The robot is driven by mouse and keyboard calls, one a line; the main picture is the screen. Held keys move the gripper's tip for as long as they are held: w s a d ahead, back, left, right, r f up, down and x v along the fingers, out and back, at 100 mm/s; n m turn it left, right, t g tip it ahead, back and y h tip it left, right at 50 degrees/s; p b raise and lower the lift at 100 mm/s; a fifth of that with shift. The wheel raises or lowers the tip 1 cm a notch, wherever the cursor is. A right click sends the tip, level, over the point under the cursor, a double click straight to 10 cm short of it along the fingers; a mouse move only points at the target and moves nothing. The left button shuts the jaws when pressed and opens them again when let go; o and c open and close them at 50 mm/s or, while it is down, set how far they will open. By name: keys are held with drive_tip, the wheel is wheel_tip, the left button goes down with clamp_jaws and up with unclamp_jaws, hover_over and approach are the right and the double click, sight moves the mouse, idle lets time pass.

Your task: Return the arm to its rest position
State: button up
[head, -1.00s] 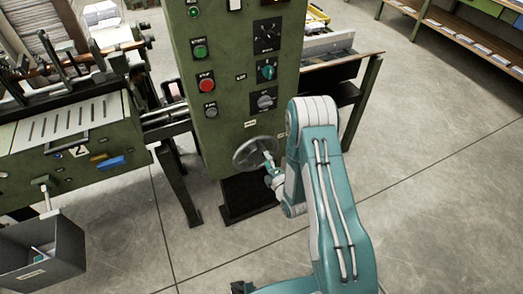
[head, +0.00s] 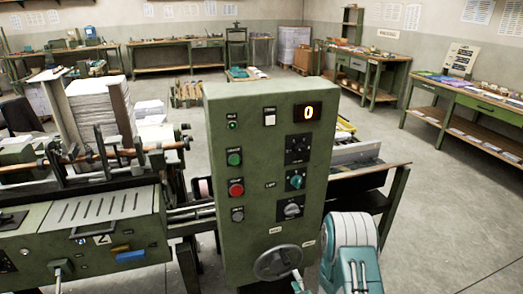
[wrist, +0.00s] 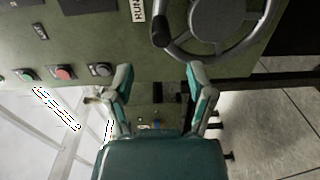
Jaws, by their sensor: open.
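My teal arm (head: 350,262) stands at the lower right of the head view, in front of the green control cabinet (head: 225,135). My gripper (wrist: 158,80) shows in the wrist view with its two fingers spread apart and nothing between them. The grey handwheel (head: 278,262) on the cabinet front is close to the gripper; it also shows in the wrist view (wrist: 212,22), beyond the fingertips. The fingers appear clear of its rim. In the head view most of the gripper is cut off at the bottom edge.
The cabinet carries a lit display (head: 302,113) reading 0, a green button (head: 234,158), a red button (head: 236,188) and several dials. A slotted machine bed (head: 105,208) lies left. A side table (head: 385,180) stands right of the cabinet. Open floor lies farther right.

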drive_tip(key=w+d+r+m+g+h, duration=0.15)
drive_tip(key=w+r+m, duration=0.3)
drive_tip(key=r, duration=0.65)
drive_tip(key=s+d+r+m+g+h, duration=0.1)
drive_tip(key=s+r+m+g+h, duration=0.35)
drive_tip(key=r, duration=0.75)
drive_tip(key=s+r+m+g, duration=0.1)
drive_tip(key=s+r+m, duration=0.2)
drive_tip(key=s, duration=0.6)
drive_tip(key=s+r+m+g+y, duration=0.1)
drive_tip(key=s+r+m, duration=0.3)
drive_tip(key=s, duration=0.5)
drive_tip(key=s+r+m+g, duration=0.3)
drive_tip(key=s+r+m, duration=0.1)
drive_tip(key=s, duration=0.5)
drive_tip(key=shift+a+r+m, duration=0.25)
drive_tip(key=shift+a+m, duration=0.05)
drive_tip(key=shift+m, duration=0.2)
